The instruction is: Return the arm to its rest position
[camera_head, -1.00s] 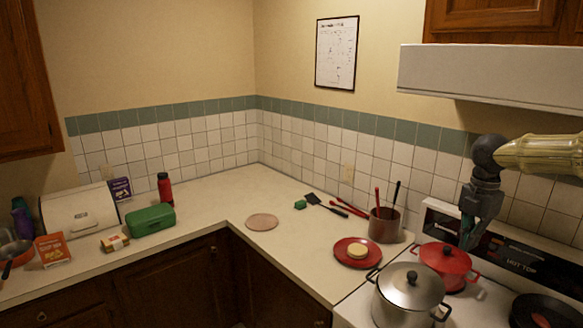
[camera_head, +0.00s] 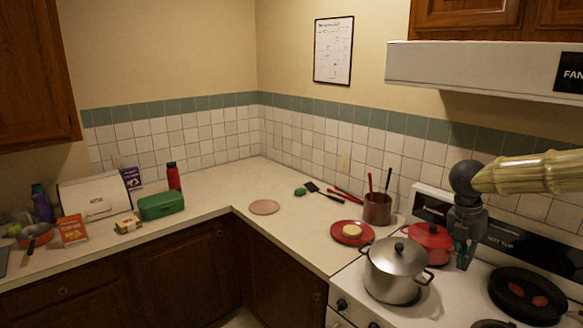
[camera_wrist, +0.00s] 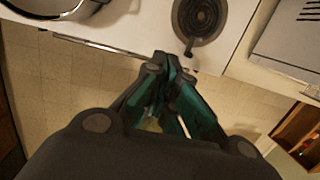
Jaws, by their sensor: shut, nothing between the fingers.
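My gripper (camera_head: 464,257) hangs at the right of the head view, above the stove, pointing down. Its fingers are shut and hold nothing. In the wrist view my gripper (camera_wrist: 165,65) shows with its dark teal fingers together, above the front edge of the stove and the tiled floor. A red pot (camera_head: 428,239) with a lid is just left of the fingers in the head view. A black pan (camera_head: 528,296) with red pieces in it lies to their right.
A large steel pot (camera_head: 394,283) with a lid stands on the stove (camera_head: 440,306). The range hood (camera_head: 480,75) is above my arm. A red plate (camera_head: 352,234) and a utensil crock (camera_head: 378,208) stand on the counter.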

